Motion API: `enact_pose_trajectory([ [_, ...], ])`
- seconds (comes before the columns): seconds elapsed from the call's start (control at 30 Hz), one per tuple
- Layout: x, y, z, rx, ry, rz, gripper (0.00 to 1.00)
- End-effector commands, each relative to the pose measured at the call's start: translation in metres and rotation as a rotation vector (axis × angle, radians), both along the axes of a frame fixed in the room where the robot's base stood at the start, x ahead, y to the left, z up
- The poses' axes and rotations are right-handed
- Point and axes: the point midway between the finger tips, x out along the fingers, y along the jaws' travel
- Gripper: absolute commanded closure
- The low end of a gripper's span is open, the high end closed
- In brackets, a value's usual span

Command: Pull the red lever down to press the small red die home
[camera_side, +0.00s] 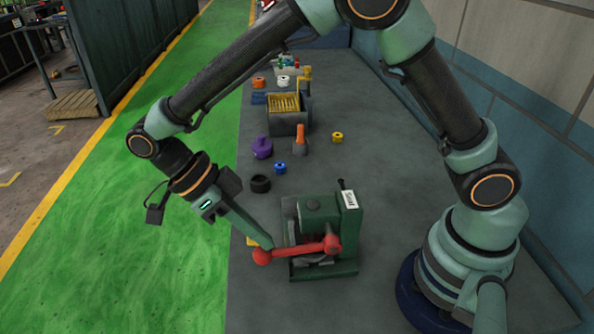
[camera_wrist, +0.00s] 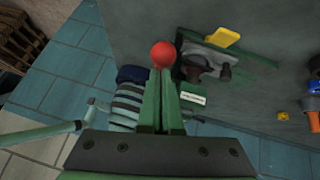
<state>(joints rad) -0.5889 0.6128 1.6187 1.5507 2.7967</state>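The green press (camera_side: 312,210) stands on the grey bench with a white label on its upright. Its red lever (camera_side: 297,248) runs left from a red hub, nearly level and dipping slightly to its ball end. My gripper (camera_side: 266,244) points down at the lever's ball, its tips at or against it from above. In the wrist view the red ball (camera_wrist: 163,54) shows just beyond the fingertips (camera_wrist: 161,74). The fingers lie close together, with the ball past them rather than clearly between them. I cannot make out the small red die; the lever and press hide the working area.
A yellow piece (camera_wrist: 223,37) lies beside the press. Behind the press are a black ring (camera_side: 260,183), a blue part (camera_side: 280,168), a purple part (camera_side: 262,147) and an orange-handled tool (camera_side: 300,140). A grey bin (camera_side: 289,122) stands further back. The bench right of the bin is mostly clear.

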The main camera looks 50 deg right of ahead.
Motion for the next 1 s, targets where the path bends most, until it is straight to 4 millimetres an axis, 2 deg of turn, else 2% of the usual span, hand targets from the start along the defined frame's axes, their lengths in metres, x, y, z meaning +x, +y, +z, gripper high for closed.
enact_pose_trajectory([
  [0.43, 0.003, 0.003, -0.017, 0.001, -0.004, 0.002, 1.00],
  [1.0, 0.000, 0.000, -0.015, -0.001, 0.002, 0.001, 1.00],
])
